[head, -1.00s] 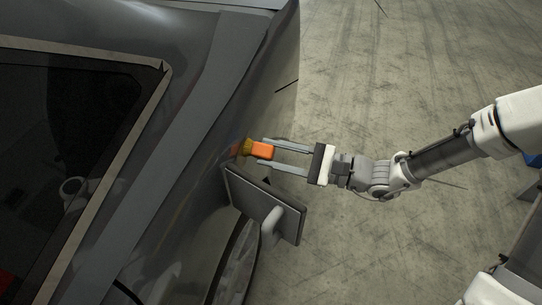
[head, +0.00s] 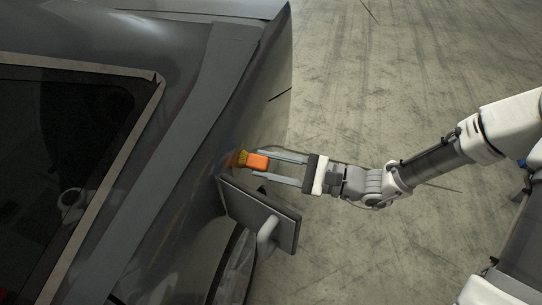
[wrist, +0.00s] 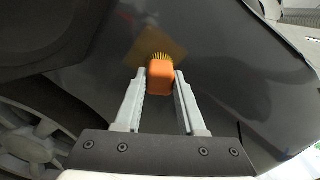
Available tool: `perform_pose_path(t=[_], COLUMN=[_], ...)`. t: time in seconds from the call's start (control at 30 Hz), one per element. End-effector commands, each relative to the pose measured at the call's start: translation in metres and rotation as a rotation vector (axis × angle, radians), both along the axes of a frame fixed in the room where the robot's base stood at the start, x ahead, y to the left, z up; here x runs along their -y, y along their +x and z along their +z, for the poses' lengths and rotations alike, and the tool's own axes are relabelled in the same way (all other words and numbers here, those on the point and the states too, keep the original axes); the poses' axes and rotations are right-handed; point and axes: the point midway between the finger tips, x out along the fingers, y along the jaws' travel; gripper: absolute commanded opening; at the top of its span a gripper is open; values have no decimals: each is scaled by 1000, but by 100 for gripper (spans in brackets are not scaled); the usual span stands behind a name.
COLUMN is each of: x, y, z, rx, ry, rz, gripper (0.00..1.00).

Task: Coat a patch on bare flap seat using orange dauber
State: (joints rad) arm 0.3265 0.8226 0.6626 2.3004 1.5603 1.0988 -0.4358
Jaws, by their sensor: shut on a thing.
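The orange dauber (head: 258,162) is held between the two fingers of my gripper (head: 257,164). In the wrist view the dauber (wrist: 160,80) has an orange block body and short yellow bristles pointing away from my gripper (wrist: 160,74). The bristle end is at the dark grey car side (head: 262,105), touching or very close; I cannot tell which. A faint amber, roughly diamond-shaped patch (wrist: 152,42) shows on the panel around and beyond the bristles. I cannot tell whether this is the flap seat or coating on it.
A dark grey plate with a pale handle (head: 258,215) stands out from the car just below the dauber, close to my lower finger. A wheel (wrist: 28,145) shows at lower left in the wrist view. The concrete floor (head: 400,70) beside the car is clear.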

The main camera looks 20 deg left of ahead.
Motion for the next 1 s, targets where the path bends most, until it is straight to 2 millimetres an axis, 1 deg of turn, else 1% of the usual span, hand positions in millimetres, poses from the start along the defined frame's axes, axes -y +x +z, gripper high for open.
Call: perform_pose_path(t=[0.03, 0.1, 0.37, 0.7, 0.83, 1.0], x=[-1, 0, 0, 5, 6, 7], y=[-6, -10, -21, -49, -51, -48], z=[1, 1, 1, 1, 2, 1], rx=[-1, 0, 0, 0, 1, 2], ry=[2, 1, 3, 3, 3, 3], rz=[5, 6, 7, 8, 7, 4], gripper=[0, 0, 0, 0, 0, 0])
